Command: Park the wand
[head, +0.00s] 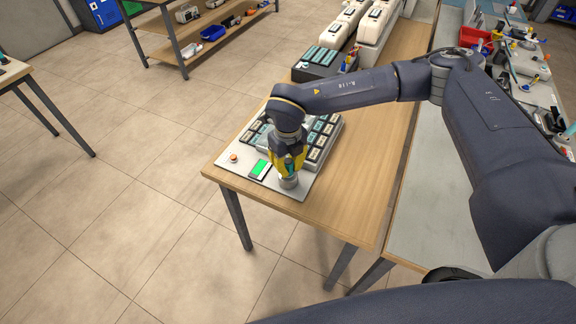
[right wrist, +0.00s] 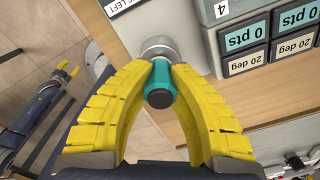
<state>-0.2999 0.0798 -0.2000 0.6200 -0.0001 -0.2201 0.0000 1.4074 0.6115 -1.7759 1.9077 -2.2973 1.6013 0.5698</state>
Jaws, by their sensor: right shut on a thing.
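My right gripper (head: 288,166) is over the front edge of the light panel (head: 296,189) at the table's near end. Its yellow fingers are shut on the wand, which has a teal body (right wrist: 159,74) and a dark round end. The wand stands roughly upright between the fingertips. A grey round piece (head: 288,182) shows directly below it; it is also in the right wrist view (right wrist: 157,48). I cannot tell whether the wand is seated in it. My left gripper (right wrist: 68,71) shows small in the right wrist view, open and empty.
A grey block of labelled tiles (head: 319,138) stands behind the gripper. The panel carries a green-lit display (head: 259,169) and an orange button (head: 234,157). The wooden table (head: 352,196) is bare to the right. A dark box (head: 325,64) stands farther back.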

